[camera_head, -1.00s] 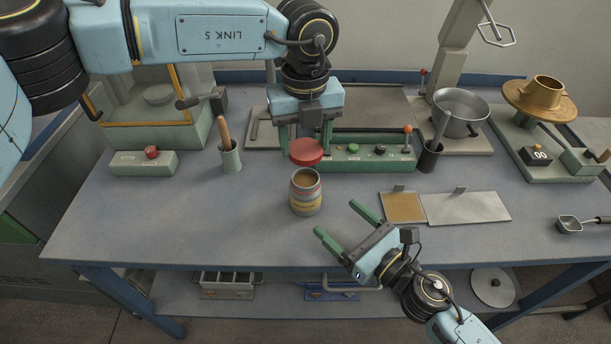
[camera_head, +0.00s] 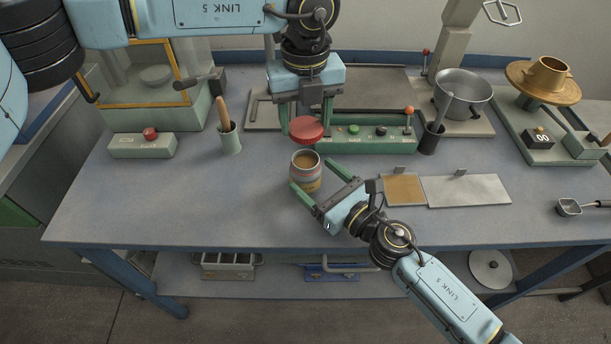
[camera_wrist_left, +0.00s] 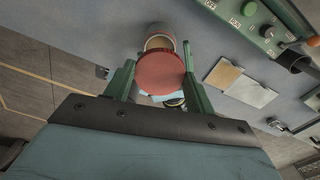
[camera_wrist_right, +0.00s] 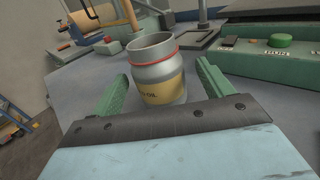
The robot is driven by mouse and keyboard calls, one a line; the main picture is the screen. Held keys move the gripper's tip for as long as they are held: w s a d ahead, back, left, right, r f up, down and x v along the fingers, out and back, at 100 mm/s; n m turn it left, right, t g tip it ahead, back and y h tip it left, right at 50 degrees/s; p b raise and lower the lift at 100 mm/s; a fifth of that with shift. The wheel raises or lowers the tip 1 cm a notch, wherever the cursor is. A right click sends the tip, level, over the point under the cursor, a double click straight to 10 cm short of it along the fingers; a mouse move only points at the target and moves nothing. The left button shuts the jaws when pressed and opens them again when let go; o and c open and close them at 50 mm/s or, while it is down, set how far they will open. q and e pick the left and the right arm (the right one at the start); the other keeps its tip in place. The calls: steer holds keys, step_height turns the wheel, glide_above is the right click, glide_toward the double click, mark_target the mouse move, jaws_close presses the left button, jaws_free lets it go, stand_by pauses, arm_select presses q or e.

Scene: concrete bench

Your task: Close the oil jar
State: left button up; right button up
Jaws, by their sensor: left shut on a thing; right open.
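The oil jar (camera_head: 306,176) stands upright and open on the bench. Its label and a red band show in the right wrist view (camera_wrist_right: 158,75). My left gripper (camera_head: 306,128) is shut on the red lid (camera_head: 306,131) and holds it above and just behind the jar. In the left wrist view the lid (camera_wrist_left: 160,73) sits between the fingers and hides part of the jar (camera_wrist_left: 160,40). My right gripper (camera_head: 315,182) is open, low over the bench, with its fingers reaching to either side of the jar.
A green control panel (camera_head: 370,146) stands behind the jar. A cup with a wooden handle (camera_head: 230,140) is to the left, and a cork-coloured plate (camera_head: 404,189) and grey plate (camera_head: 465,189) lie to the right. The bench's front left is clear.

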steer(key=x, duration=0.5)
steer(key=shift+s, duration=0.1)
steer(key=shift+c, duration=0.5)
steer(key=c, duration=1.2)
arm_select(q)
glide_above(306, 162)
steer(key=shift+w+f, duration=0.1)
steer(key=shift+f, duration=2.4)
steer(key=shift+f, duration=0.1)
steer(key=shift+f, duration=0.8)
steer(key=shift+f, duration=0.55)
